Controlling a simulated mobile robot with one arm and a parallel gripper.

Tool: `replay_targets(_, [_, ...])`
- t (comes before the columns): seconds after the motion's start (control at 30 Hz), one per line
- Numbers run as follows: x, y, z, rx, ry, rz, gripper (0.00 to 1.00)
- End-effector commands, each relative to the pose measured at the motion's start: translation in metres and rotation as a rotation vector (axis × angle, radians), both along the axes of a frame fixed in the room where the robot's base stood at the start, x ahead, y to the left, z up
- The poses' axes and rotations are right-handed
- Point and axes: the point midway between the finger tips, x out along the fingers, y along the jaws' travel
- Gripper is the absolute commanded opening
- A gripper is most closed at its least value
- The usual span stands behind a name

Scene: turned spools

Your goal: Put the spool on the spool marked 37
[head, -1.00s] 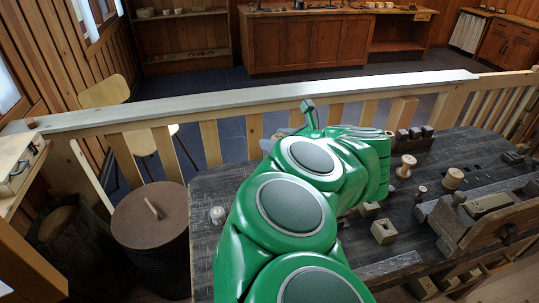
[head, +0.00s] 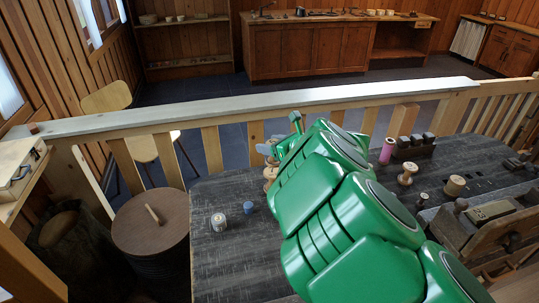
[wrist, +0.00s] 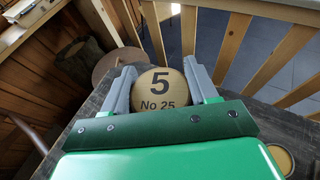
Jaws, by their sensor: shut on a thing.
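My gripper (wrist: 160,88) is shut on a wooden spool (wrist: 160,93). The spool's round pale top faces the wrist camera and reads "5" and "No 25", with a grey finger on either side. In the head view the wooden spool (head: 271,173) shows just left of my arm, near the table's back edge, partly covered; how high it is held cannot be told. Standing spools are a pale one (head: 218,221), a blue one (head: 248,208), a pink one (head: 387,151) and wooden ones (head: 407,173) and (head: 454,185). No mark 37 is readable.
The dark table (head: 225,260) has bare room at its front left. A wooden railing (head: 240,110) runs behind it. A rack of dark blocks (head: 413,146) and a vise-like wooden piece (head: 490,228) stand at right. A round yellowish top (wrist: 280,160) shows in the wrist view's lower right corner.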

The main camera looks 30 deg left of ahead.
Motion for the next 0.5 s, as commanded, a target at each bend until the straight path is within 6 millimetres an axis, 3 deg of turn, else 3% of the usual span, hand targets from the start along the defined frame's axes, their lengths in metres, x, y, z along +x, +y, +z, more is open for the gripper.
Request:
replay_targets(0.2, [0.008, 0.010, -0.017, 0.001, 0.002, 0.006, 0.28])
replay_targets(0.5, [0.015, 0.014, -0.024, 0.000, 0.000, 0.001, 0.28])
